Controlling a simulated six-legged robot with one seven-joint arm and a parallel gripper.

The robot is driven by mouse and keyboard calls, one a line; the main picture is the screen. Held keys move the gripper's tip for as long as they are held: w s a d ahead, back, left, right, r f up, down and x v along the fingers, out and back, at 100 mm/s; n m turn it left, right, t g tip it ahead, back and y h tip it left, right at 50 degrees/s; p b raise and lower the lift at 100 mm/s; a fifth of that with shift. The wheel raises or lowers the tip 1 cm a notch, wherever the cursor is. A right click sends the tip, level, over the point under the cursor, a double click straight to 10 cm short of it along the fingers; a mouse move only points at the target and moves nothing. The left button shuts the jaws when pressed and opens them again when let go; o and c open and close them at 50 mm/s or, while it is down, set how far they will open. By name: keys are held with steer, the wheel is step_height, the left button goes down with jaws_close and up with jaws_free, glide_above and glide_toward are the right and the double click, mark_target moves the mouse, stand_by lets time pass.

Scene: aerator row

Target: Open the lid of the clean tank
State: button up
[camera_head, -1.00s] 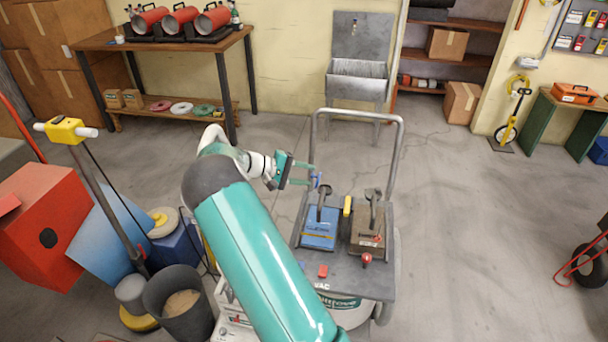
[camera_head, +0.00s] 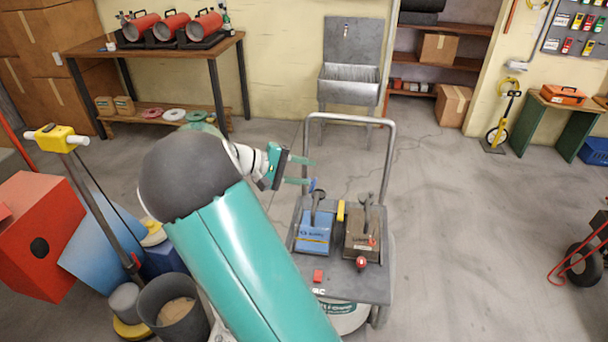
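A wheeled machine with a grey top deck (camera_head: 348,284) and a tall metal handle stands in front of me. Its deck carries a blue lid or box (camera_head: 314,235) on the left and a brown one (camera_head: 362,238) on the right, each with a dark upright handle. The label on the blue one is too small to read, so I cannot tell which tank is clean. My gripper (camera_head: 304,171) is open and empty, its two teal fingers pointing right. It is above and behind the blue lid, near the blue knob (camera_head: 312,185). Both lids look shut.
A red button (camera_head: 318,275) and a red knob (camera_head: 361,263) sit on the deck. A grey bucket (camera_head: 174,303), a red box (camera_head: 40,235) and a yellow-topped floor machine (camera_head: 62,138) crowd the left. The floor to the right is mostly clear.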

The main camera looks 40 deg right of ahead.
steer(key=s, duration=0.1)
steer(key=s+a+r, duration=0.1)
steer(key=shift+s+a+r, duration=0.25)
steer(key=shift+s+a, duration=0.15)
steer(key=shift+a, duration=0.2)
